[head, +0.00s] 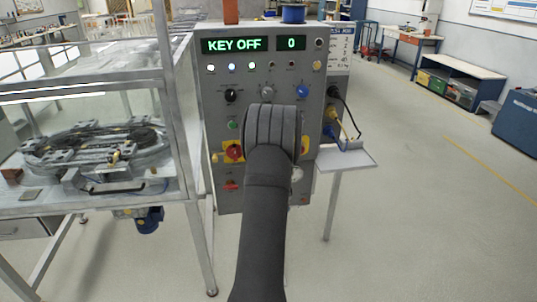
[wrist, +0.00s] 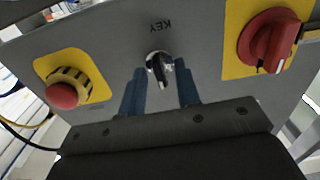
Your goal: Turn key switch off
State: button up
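The key switch (wrist: 158,66) is a black key in a round silver collar under an upside-down "KEY" label in the wrist view. Its key handle points toward the bottom of that view, slightly tilted. My gripper (wrist: 161,78) is open, with one blue finger on each side of the key. A gap shows between the key and each finger; I cannot tell how deep the fingers reach. In the head view the green display (head: 248,45) on the control panel (head: 212,112) reads "KEY OFF" and "0". My arm hides the key switch and gripper there.
In the wrist view, a red mushroom button (wrist: 62,95) on yellow is left of the key, and a red rotary switch (wrist: 270,42) on yellow is right. In the head view, a glass-sided conveyor table (head: 95,150) stands left and a small shelf (head: 348,160) juts out right.

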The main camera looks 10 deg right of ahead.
jog(key=shift+s, duration=0.1)
jog(key=s, duration=1.7)
jog(key=w, duration=1.7)
jog(key=shift+w, duration=0.15)
